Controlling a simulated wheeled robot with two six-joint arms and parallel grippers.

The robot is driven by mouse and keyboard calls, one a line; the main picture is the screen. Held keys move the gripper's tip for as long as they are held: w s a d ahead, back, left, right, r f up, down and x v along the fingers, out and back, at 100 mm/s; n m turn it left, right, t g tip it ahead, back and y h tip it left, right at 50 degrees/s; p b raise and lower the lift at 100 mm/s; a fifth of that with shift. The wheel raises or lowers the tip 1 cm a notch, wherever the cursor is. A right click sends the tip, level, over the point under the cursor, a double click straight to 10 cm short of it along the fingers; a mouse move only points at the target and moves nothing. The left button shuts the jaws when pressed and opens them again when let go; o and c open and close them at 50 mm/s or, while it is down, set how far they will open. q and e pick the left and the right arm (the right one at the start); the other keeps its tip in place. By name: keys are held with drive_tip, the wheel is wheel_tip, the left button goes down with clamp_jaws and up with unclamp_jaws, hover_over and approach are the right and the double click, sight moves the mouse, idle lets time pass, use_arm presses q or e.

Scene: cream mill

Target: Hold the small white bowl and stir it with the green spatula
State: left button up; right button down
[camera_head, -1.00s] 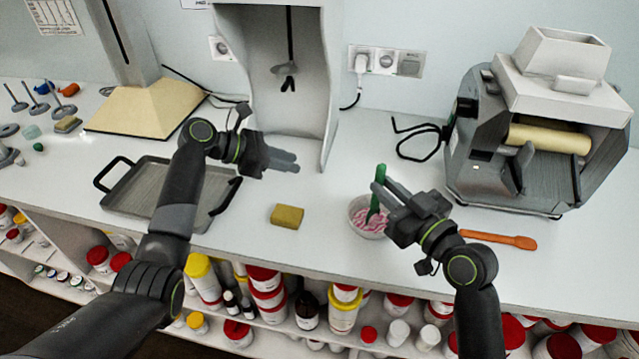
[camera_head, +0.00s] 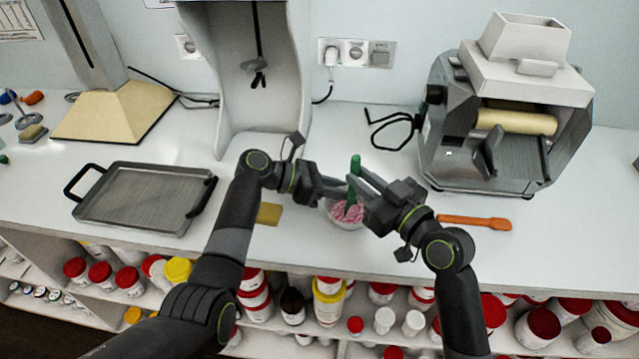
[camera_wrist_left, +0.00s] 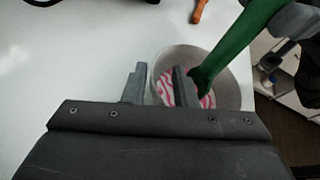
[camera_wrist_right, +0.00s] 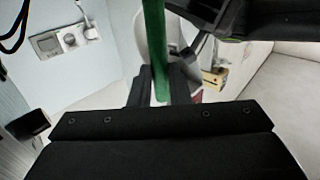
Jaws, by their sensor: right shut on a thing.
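The small white bowl (camera_head: 342,224) stands on the counter with pink and white contents in it. My right gripper (camera_head: 362,180) is shut on the green spatula (camera_head: 355,165), which stands steeply with its lower end in the bowl. The spatula also shows between the fingers in the right wrist view (camera_wrist_right: 155,40). My left gripper (camera_head: 338,188) is at the bowl's left side. In the left wrist view its fingers (camera_wrist_left: 160,82) are apart and empty, one outside the bowl wall and one over the inside. In the head view the grippers partly hide the bowl.
A yellow sponge (camera_head: 268,214) lies just left of the bowl, partly behind my left arm. An orange spatula (camera_head: 475,221) lies to the right. A grey tray (camera_head: 150,197) is at left and a roller mill (camera_head: 500,150) at back right. Open shelves with jars lie below the front edge.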

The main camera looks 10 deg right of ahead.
use_arm(q)
drive_tip(key=shift+x, duration=1)
drive_tip(key=shift+a, duration=0.1)
clamp_jaws()
